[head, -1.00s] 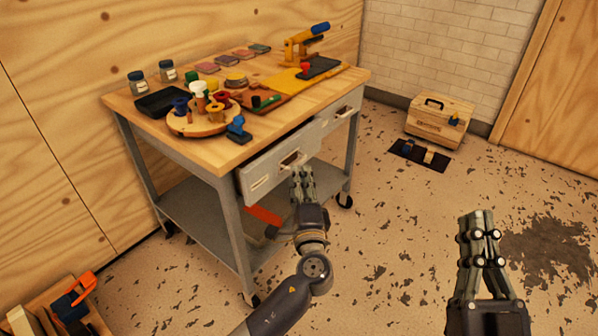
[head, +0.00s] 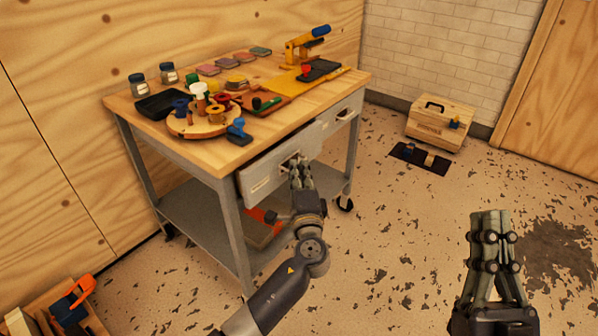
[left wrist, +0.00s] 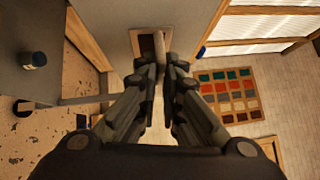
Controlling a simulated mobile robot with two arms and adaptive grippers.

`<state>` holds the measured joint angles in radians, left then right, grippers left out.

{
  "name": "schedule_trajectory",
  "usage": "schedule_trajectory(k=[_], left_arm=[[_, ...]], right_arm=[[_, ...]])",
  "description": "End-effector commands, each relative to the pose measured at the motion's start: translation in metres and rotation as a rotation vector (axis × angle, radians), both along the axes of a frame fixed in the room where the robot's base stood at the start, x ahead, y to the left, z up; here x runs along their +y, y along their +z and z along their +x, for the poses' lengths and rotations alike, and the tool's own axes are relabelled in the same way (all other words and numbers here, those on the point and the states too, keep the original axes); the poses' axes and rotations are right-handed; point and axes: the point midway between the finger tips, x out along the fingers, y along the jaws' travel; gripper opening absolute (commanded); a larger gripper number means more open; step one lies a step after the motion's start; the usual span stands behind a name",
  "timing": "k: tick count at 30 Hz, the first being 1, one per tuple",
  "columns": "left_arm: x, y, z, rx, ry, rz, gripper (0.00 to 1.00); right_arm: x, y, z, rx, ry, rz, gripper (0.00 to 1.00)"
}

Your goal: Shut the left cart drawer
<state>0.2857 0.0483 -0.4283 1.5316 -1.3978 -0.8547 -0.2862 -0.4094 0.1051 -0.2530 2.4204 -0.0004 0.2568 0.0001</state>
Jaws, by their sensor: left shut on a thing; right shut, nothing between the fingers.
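The left cart drawer (head: 262,178) has a grey front and stands a little proud of the cart frame under the wooden top (head: 235,158). My left gripper (head: 298,165) is at the drawer's handle recess, shut on the drawer handle (left wrist: 158,46). In the left wrist view its fingertips (left wrist: 163,70) meet at the handle on the grey drawer front. The fingers partly hide the handle in the head view. My right gripper (head: 490,216) is shut and empty over the floor at the right, away from the cart.
The cart top holds a round tray (head: 203,128) of spools, jars and a stamping press (head: 305,45). The right drawer (head: 346,113) looks flush. A wooden toolbox (head: 440,122) and a dark mat (head: 418,158) are on the floor behind. Floor right of the cart is open.

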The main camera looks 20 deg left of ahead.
Motion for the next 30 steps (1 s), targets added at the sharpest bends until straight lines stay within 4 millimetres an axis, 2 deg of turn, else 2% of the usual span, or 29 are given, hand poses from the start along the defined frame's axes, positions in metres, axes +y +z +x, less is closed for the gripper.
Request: schedule_trajectory(k=[8,16,17,18,19,30], left_arm=[[0.032,-0.001,0.011,0.002,0.003,0.005,0.0],[0.035,0.0,0.012,0.001,0.006,0.004,0.0],[0.035,0.0,0.012,0.001,0.006,0.004,0.14],[0.035,0.0,0.012,0.001,0.006,0.004,0.23],[0.035,0.0,0.012,0.001,0.006,0.004,0.27],[0.033,-0.001,0.011,0.001,0.002,0.001,0.27]], right_arm=[[-0.001,0.005,-0.006,-0.042,0.0,0.013,0.0],[-0.001,0.009,-0.008,-0.059,0.002,0.017,0.0],[-0.001,0.009,-0.008,-0.058,0.002,0.016,0.0],[-0.001,0.009,-0.007,-0.058,0.002,0.016,0.0],[-0.001,0.009,-0.007,-0.057,0.002,0.016,0.0],[0.0,0.008,-0.008,-0.052,0.006,0.018,0.0]])
